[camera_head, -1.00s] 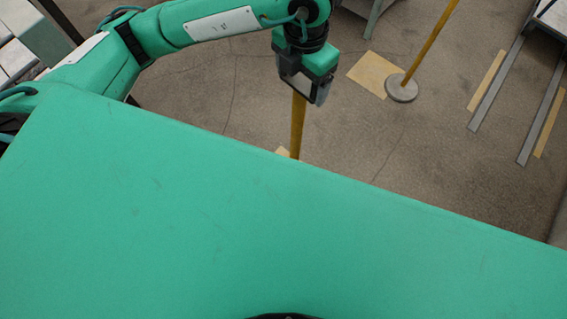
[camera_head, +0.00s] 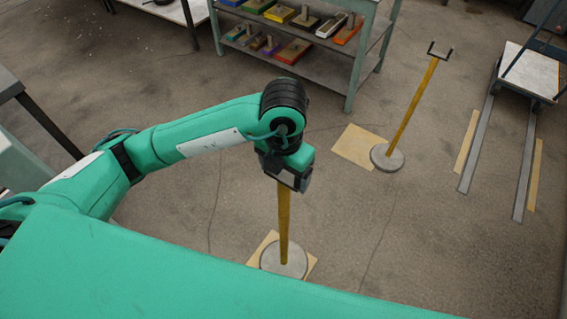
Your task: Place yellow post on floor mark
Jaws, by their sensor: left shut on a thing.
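A yellow post (camera_head: 284,225) stands upright on a round grey base (camera_head: 283,261). The base sits over a tan square floor mark (camera_head: 311,268), whose corners show around it; the near part is hidden by my green body. My left gripper (camera_head: 284,184) is shut on the upper end of this post from above. A second yellow post (camera_head: 414,102) with a dark forked top stands on its own round base (camera_head: 387,157), partly over another tan floor mark (camera_head: 357,147). My right gripper does not show.
A shelf unit (camera_head: 346,75) with several coloured boxes stands at the back. A cart (camera_head: 532,70) stands at the right by grey floor rails (camera_head: 479,143) and tan strips. A table edge is at the left. Floor between the posts is clear.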

